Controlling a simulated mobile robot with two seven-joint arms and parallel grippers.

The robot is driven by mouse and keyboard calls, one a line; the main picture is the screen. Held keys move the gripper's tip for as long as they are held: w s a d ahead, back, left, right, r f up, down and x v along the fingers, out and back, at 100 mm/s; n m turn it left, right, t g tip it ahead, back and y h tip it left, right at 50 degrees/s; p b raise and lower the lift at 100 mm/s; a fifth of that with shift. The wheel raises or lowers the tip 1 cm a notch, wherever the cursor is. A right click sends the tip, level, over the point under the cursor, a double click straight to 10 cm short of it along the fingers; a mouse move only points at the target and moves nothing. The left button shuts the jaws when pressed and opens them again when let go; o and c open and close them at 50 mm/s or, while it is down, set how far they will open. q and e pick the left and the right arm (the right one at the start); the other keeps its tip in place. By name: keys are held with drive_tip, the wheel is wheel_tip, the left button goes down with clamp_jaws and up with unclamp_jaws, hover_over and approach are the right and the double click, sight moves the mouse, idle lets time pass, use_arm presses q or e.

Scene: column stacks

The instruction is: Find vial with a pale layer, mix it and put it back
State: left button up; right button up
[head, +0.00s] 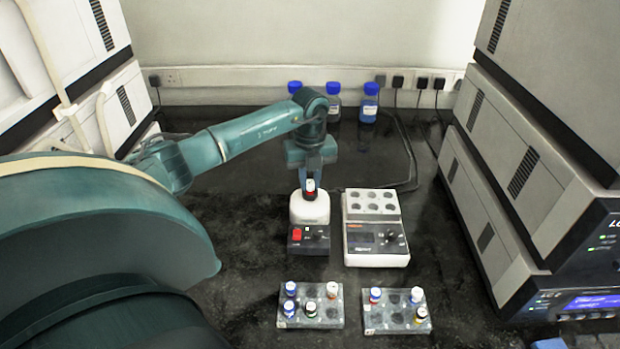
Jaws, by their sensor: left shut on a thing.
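My left gripper (310,181) points down and is shut on a vial (310,187) that shows a red, white and dark top. The vial is right over the white head of a vortex mixer (309,208); I cannot tell whether it touches the head. The mixer's dark base has a red switch. The left rack (326,323) holds several capped vials, and the right rack (392,325) holds a few more with blue, white and yellowish colours. Both racks have empty holes. No pale layer can be made out at this size. My right gripper is out of view.
A grey-white block heater (375,259) with empty wells stands just right of the mixer. Blue-capped bottles (369,104) stand at the back wall. Stacked instruments (540,150) rise on the right, others on the left. Dark bench is clear between mixer and racks.

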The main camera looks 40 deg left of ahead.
sight(310, 182)
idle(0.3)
use_arm(q)
drive_tip(key=shift+r+p, duration=2.45)
drive_tip(key=shift+r, duration=0.6)
drive_tip(key=shift+f, duration=0.1)
